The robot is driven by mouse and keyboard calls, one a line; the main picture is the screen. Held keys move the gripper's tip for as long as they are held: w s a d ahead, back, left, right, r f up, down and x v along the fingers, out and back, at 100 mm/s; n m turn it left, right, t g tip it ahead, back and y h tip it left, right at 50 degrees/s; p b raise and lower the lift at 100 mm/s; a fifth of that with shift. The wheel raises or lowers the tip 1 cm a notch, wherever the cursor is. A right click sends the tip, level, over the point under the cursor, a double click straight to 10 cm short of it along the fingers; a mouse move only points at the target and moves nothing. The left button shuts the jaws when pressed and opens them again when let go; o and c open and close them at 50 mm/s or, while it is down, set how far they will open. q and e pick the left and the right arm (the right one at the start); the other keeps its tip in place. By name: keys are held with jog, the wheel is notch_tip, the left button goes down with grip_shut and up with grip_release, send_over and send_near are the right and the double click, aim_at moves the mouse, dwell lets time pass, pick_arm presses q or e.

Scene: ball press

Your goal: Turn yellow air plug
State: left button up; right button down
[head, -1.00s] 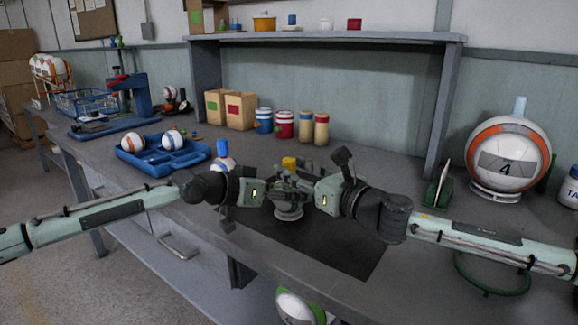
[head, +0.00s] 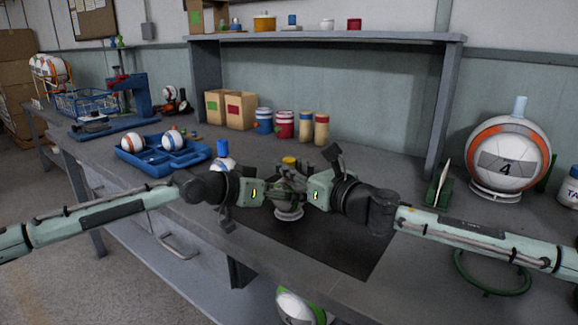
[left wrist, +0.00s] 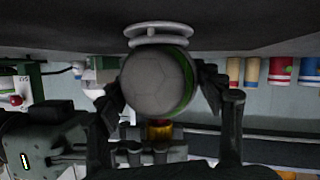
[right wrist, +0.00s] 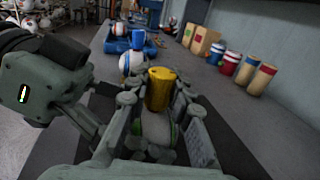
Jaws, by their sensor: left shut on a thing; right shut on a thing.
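A small white ball with a green stripe (left wrist: 155,82) sits on a white ring stand (head: 289,214) on the dark mat. The yellow air plug (head: 289,160) stands at its top. My left gripper (left wrist: 160,92) has a finger on each side of the ball and is shut on it. My right gripper (right wrist: 158,102) comes from the right in the head view, its fingers on both sides of the yellow plug (right wrist: 161,82) and shut on it. The fingers hide most of the ball in the head view; the exact plug contact is partly hidden.
A ball with a blue plug (head: 222,163) stands close behind my left gripper. A blue tray (head: 150,160) with balls lies farther left. Several cylinders, including a red-and-white one (head: 283,124), line the back.

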aim_at(289, 159)
jog(key=shift+m+t+h, duration=0.3)
jog(key=shift+h, duration=0.1)
jog(key=m+t+h, duration=0.2)
jog(key=m+h, duration=0.1)
jog(key=h, duration=0.1)
jog(key=shift+a, duration=0.15)
jog(key=shift+m+t+h, duration=0.35)
jog(key=shift+m+h, duration=0.65)
jog(key=shift+h, duration=0.55)
jog(key=shift+m+t+h, duration=0.35)
jog(key=shift+m+h, duration=0.65)
jog(key=shift+h, duration=0.55)
jog(key=shift+r, duration=0.1)
jog(key=c, duration=1.3)
grip_release()
notch_tip(289, 159, up, 10)
